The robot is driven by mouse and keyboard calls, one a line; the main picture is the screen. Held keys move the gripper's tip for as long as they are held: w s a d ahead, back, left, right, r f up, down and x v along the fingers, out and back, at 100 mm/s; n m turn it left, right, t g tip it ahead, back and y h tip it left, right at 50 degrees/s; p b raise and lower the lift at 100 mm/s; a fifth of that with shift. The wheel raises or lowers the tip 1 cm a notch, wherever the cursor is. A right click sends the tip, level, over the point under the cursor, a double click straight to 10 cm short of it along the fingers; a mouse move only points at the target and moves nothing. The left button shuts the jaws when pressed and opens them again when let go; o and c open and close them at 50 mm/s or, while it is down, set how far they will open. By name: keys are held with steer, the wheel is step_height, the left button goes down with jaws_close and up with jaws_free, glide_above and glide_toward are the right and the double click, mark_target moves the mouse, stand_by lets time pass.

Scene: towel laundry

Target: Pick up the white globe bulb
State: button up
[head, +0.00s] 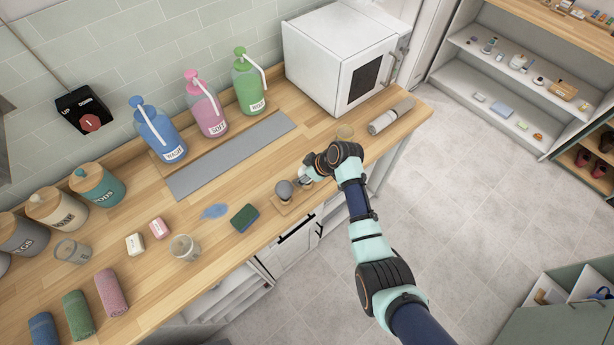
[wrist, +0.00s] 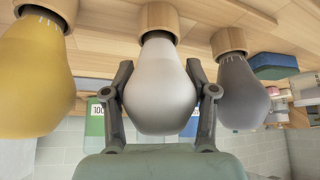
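The white globe bulb (wrist: 160,85) fills the middle of the wrist view, its narrow end in a wooden socket (wrist: 157,18). My gripper (wrist: 160,75) has one finger on each side of it, very close to the glass; whether both touch cannot be told. A yellow bulb (wrist: 35,75) and a dark grey bulb (wrist: 240,92) stand in sockets on either side. In the head view my gripper (head: 305,178) is over the wooden holder (head: 290,208), beside the grey bulb (head: 284,190).
A green and blue sponge (head: 244,218) lies left of the holder. Pump bottles (head: 206,112) stand along the wall. The counter's front edge is close.

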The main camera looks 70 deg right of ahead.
steer(key=c, duration=0.4)
